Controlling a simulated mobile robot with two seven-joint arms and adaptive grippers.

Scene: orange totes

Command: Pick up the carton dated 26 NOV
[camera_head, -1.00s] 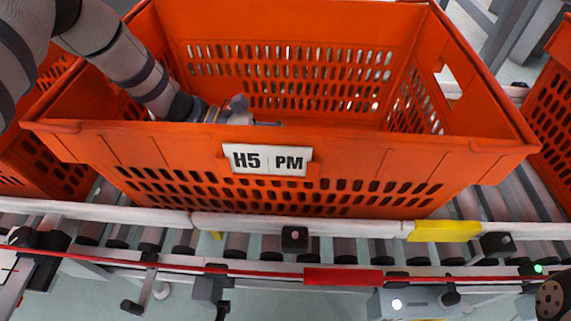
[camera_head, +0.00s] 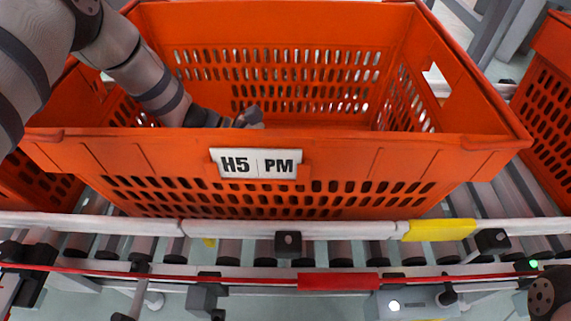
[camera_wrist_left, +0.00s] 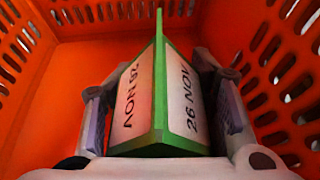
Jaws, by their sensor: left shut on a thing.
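The carton dated 26 NOV (camera_wrist_left: 185,100) shows in the left wrist view. It has a gabled top with a green ridge and edges, and pale faces printed 26 NOV on both slopes. My left gripper (camera_wrist_left: 160,115) is shut on it, with one finger against each side. In the head view my left gripper (camera_head: 247,118) reaches down into the orange tote (camera_head: 365,158) labelled H5 PM. The tote's front wall hides the fingertips and the carton there. My right gripper is not in view.
The tote stands on a roller conveyor (camera_head: 230,250) with a pale front rail (camera_head: 330,230). Other orange totes stand close by at the left (camera_head: 30,185) and right (camera_head: 550,110). The tote's walls surround my left gripper. No other carton is visible.

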